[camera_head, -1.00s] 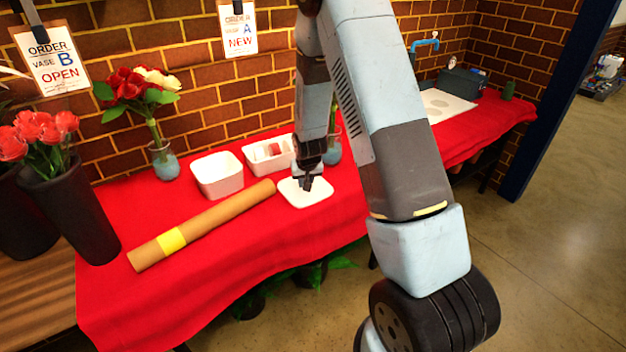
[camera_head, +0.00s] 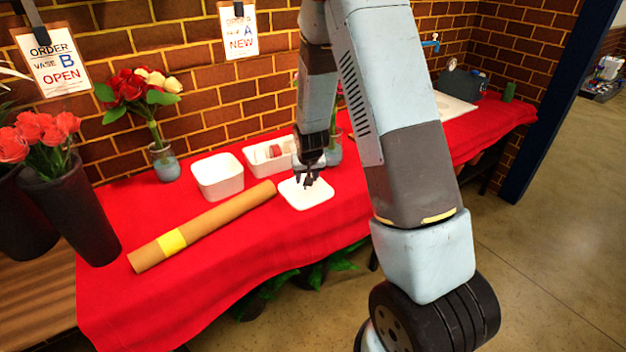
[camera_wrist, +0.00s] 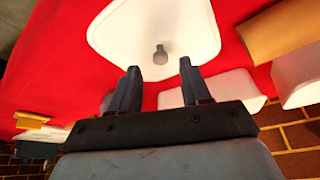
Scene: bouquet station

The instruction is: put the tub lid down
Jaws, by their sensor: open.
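The tub lid (camera_head: 318,198) is a white, rounded square and lies flat on the red-covered table in the head view. In the wrist view the white lid (camera_wrist: 190,25) shows its small grey knob (camera_wrist: 160,54). My gripper (camera_head: 311,180) is just above the lid. In the wrist view my gripper (camera_wrist: 158,75) has its two fingers apart, with nothing held between them. The knob appears a little beyond the fingertips, in line with the gap. I cannot tell the exact height of the fingers over the lid.
An open white tub (camera_head: 218,176) and a white tray (camera_head: 268,157) stand behind and left of the lid. A brown paper roll (camera_head: 215,213) lies to its left. A vase of red and cream flowers (camera_head: 163,160) stands at the back. Red cloth in front is clear.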

